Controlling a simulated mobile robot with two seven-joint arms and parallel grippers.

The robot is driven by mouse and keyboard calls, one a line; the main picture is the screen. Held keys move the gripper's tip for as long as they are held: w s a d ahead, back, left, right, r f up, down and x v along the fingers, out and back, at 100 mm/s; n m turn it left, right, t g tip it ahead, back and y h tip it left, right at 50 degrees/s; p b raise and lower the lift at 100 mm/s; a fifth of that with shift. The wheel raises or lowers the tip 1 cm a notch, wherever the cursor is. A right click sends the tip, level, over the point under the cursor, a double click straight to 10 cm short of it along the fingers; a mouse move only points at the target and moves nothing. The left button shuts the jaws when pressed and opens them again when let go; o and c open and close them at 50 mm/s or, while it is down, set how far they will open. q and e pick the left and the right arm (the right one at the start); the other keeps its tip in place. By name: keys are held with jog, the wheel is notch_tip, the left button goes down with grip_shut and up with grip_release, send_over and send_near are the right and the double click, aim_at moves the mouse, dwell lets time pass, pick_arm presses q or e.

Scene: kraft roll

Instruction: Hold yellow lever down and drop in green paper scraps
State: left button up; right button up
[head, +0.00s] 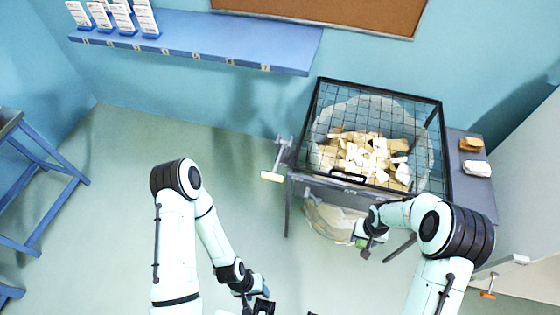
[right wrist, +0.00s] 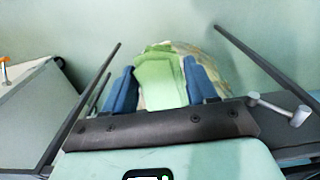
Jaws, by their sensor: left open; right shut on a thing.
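My right gripper (head: 364,243) is shut on green paper scraps (right wrist: 160,75), which show between its blue fingers in the right wrist view. It is in front of and below the near edge of the mesh-topped bin (head: 318,185). The pale yellow lever (head: 272,177) hangs from a grey bracket at the bin's left side, with no gripper touching it. My left gripper (head: 259,300) is open near the bottom edge of the head view, well below the lever; its fingertips are partly cut off. The mesh lid (head: 400,103) lies over the bin, its black handle (head: 348,177) at the near edge.
Cream and tan scraps (head: 365,155) lie under the mesh. A side shelf (head: 474,200) at the right holds a tan and a white bundle. An orange-handled fitting (head: 488,295) is at the lower right. A blue wall shelf (head: 200,40) is behind. Floor left of the bin is clear.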

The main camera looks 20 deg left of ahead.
jog(key=w+d+r, duration=0.3)
jog(key=r, duration=0.6)
jog(key=w+d+r, duration=0.3)
jog(key=r, duration=0.6)
jog(key=shift+w+d+r, duration=0.15)
jog(key=shift+w+d, duration=0.05)
jog(key=shift+d, duration=0.05)
pick_arm(q)
jog(key=n+t+h, duration=0.1)
jog(key=n+t, duration=0.2)
jog(key=n, duration=1.1)
send_near(265, 174)
jog(key=x, duration=0.8)
jog(key=shift+d+f, duration=0.1)
jog(key=shift+f, duration=0.2)
